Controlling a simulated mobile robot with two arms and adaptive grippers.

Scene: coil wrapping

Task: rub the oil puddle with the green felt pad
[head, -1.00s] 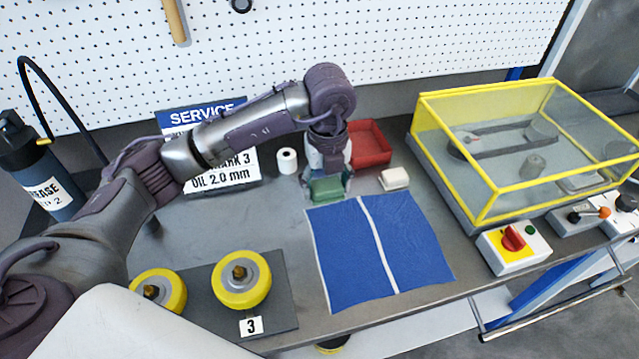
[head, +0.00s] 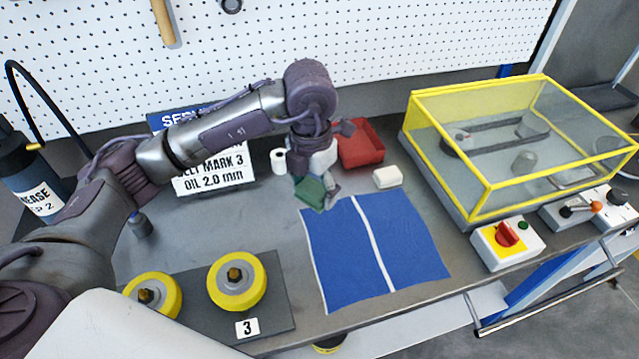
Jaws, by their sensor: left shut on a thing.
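The green felt pad (head: 310,192) is in my left gripper (head: 318,190), which is shut on it. The gripper points down with the pad near the bench top, by the far left corner of the blue cloth (head: 400,245). I cannot tell whether the pad touches the bench. The pad is tilted in the picture and partly covered by a gripper finger. No oil puddle shows clearly; the arm and gripper hide part of the bench. My right gripper is not in view.
A red tray (head: 372,152) and a white block (head: 387,177) stand right of the gripper. A white roll (head: 278,160) and a service sign (head: 215,175) are left. Yellow rollers (head: 237,283) sit in front. A yellow-framed guard (head: 480,200) stands right.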

